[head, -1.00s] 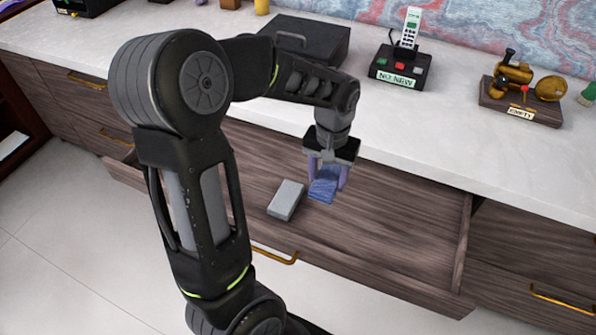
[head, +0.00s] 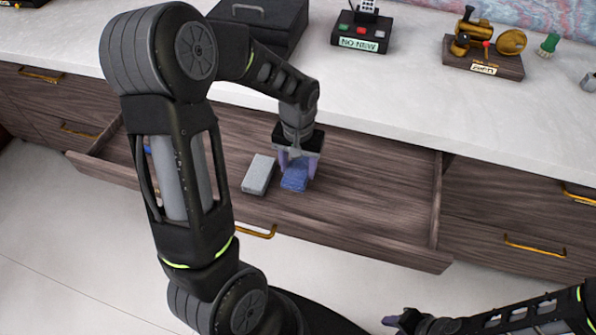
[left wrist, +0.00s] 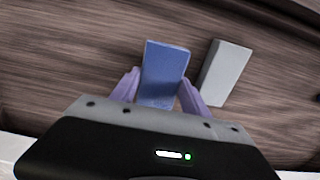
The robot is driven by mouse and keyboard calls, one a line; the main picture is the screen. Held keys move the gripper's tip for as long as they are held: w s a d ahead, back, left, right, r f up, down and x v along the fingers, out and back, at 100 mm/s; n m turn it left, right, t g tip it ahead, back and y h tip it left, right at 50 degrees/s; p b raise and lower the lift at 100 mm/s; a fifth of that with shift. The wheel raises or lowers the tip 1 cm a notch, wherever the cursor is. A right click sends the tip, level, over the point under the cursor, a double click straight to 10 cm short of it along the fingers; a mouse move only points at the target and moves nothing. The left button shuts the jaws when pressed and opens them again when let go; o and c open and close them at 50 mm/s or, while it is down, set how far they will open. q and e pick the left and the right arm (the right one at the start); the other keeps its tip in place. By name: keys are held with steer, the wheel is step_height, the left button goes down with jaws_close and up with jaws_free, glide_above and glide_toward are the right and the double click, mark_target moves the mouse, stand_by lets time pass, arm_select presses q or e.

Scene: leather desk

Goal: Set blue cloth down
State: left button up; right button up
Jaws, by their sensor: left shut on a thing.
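The blue cloth (head: 295,178) is a small folded blue block inside the open wooden drawer (head: 350,205). My left gripper (head: 297,165) is above the drawer floor with its purple fingers shut on the cloth. In the left wrist view the cloth (left wrist: 163,72) stands between the two fingers (left wrist: 157,92). I cannot tell whether the cloth touches the drawer floor. My right gripper (head: 392,320) is at the bottom right of the head view, away from the drawer; its jaws are too small to read.
A grey block (head: 258,174) lies in the drawer just left of the cloth; the wrist view shows it on the right (left wrist: 226,72). The drawer's right part is clear.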

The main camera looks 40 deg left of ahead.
mark_target(298, 168)
arm_select(q)
steer(key=shift+f, duration=1.3)
steer(key=shift+f, duration=0.1)
steer(key=shift+f, duration=0.15)
steer(key=o, duration=1.3)
steer(key=shift+r, duration=0.5)
step_height(298, 168, up, 12)
steer(key=shift+f+p, duration=0.2)
steer(key=shift+p, duration=0.35)
